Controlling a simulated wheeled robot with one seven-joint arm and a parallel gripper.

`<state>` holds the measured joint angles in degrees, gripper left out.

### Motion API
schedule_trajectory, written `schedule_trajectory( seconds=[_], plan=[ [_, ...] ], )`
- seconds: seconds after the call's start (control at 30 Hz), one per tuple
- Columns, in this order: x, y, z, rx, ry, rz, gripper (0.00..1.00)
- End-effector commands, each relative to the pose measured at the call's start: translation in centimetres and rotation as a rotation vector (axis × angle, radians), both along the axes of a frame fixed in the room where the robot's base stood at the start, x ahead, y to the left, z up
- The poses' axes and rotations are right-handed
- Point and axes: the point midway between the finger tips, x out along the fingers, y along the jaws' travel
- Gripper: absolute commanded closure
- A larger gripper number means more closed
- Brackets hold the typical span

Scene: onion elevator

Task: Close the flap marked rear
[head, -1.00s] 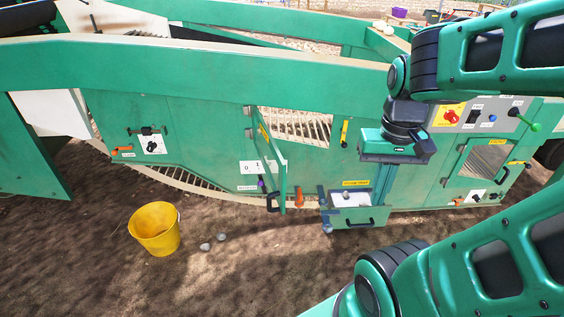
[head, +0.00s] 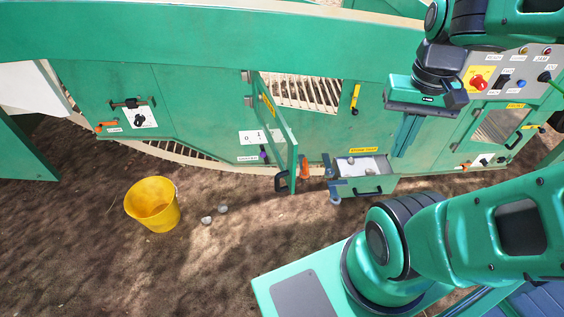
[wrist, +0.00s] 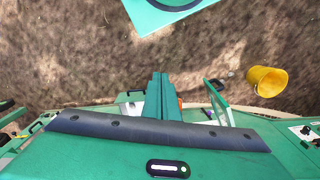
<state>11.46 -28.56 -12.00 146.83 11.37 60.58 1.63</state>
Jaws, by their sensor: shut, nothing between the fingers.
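A green flap (head: 279,130) stands swung out from the machine's side, beside a slatted opening, in the head view. It has a yellow label on its upper part and a black handle (head: 282,181) at its lower end. I cannot read the label, so I cannot tell whether it says rear. A flap-like green panel also shows in the wrist view (wrist: 219,101). My gripper (head: 401,152) is to the right of the flap, apart from it, with its fingers together, pointing down, empty. The fingers also show in the wrist view (wrist: 158,78).
A stone tray (head: 378,185) is pulled out below my gripper with a few stones in it. An orange lever (head: 304,168) is between flap and tray. A yellow bucket (head: 153,203) and loose stones (head: 207,221) lie on the soil. A control panel (head: 505,68) is at right.

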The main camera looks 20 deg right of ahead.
Motion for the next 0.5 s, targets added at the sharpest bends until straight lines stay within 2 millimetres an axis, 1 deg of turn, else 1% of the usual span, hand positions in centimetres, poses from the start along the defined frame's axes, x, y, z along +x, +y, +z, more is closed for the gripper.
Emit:
schedule_trajectory(
  seconds=[0.07,0.13,0.27,0.3,0.37,0.4,0.47,0.5],
  plan=[
    [1.5,-0.1,-0.2,-0.016,0.019,-0.040,1.00],
    [3.4,0.1,-0.4,-0.041,0.037,-0.102,1.00],
    [7.7,1.7,-1.3,-0.108,0.057,-0.254,1.00],
    [9.2,2.4,-1.7,-0.132,0.056,-0.302,1.00],
    [11.2,3.7,-2.3,-0.166,0.053,-0.373,1.00],
    [12.6,4.7,-2.8,-0.188,0.047,-0.420,1.00],
    [14.5,6.5,-3.7,-0.220,0.034,-0.488,1.00],
    [15.7,7.7,-4.4,-0.241,0.023,-0.534,1.00]
  ],
)
